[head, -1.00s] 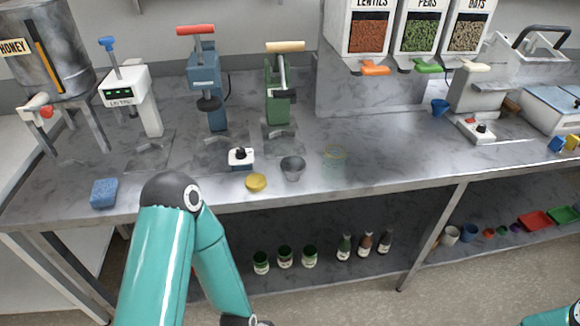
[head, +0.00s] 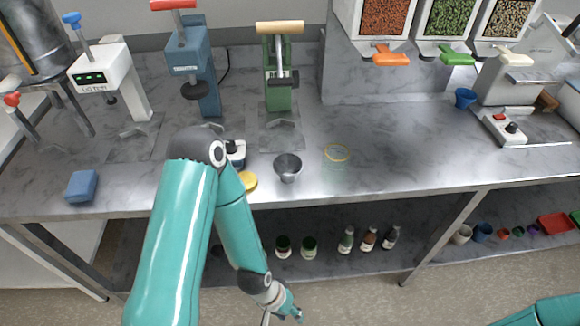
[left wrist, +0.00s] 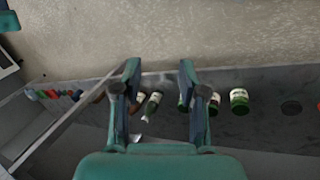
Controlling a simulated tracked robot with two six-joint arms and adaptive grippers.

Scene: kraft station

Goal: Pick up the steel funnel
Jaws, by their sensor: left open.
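The steel funnel (head: 288,167) is a small grey metal cone with a wide rim, on the worktop near its front edge. It stands between the yellow lid and a clear jar. My left gripper (head: 285,312) is at the bottom of the head view, below and in front of the worktop edge, well apart from the funnel. In the left wrist view the left gripper (left wrist: 160,78) is open, with nothing between its fingers. The funnel cannot be made out in that view. Only part of my right arm shows at the lower right; its gripper is out of view.
A yellow lid (head: 248,181) lies left of the funnel, and a clear jar with a yellow rim (head: 337,154) stands right of it. A blue sponge (head: 82,186) is at the left. Presses stand behind. Bottles and jars (head: 346,241) stand on the lower shelf.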

